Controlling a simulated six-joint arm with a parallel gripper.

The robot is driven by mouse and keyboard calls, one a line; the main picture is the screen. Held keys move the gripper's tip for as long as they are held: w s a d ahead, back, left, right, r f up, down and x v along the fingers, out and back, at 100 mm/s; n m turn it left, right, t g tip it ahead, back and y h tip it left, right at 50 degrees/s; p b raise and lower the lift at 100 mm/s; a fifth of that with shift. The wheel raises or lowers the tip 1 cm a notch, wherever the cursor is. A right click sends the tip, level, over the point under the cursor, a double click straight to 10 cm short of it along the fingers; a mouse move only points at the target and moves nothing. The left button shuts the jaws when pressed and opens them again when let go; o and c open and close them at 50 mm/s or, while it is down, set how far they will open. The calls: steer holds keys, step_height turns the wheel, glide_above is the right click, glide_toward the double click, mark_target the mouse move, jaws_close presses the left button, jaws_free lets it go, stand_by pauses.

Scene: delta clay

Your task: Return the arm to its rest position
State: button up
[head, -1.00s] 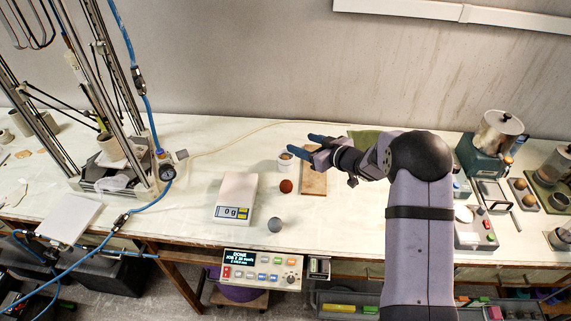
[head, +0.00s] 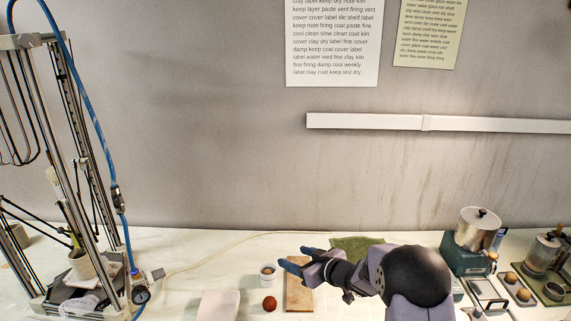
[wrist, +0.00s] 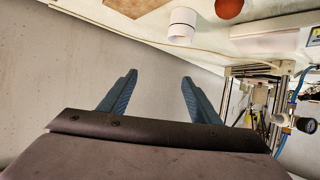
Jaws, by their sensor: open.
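My gripper (head: 292,258) is open, with nothing between its blue fingers. In the head view it points left, above the back part of the bench, near a small white cup (head: 267,271) and a wooden board (head: 299,292). In the wrist view both fingertips of my gripper (wrist: 159,78) are spread apart against the wall. My arm's dark rounded joint shows at the lower right of the head view, and the lower arm is cut off by the frame.
A reddish-brown ball (head: 269,304) and a white scale (head: 218,305) lie near the cup. A metal-framed machine (head: 75,180) with a blue hose stands at left. A pot (head: 478,229) and other equipment stand at right. A green cloth (head: 357,244) lies behind my arm.

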steer(key=s+d+m+g+h, duration=0.2)
steer(key=s+d+m+h, duration=0.45)
steer(key=s+d, duration=0.65)
steer(key=s+f+m+g+h, duration=0.1)
steer(key=s+g, duration=0.7)
steer(key=s, duration=1.8)
steer(key=shift+f, duration=0.5)
steer(key=shift+m+h, duration=0.25)
steer(key=shift+c, duration=0.6)
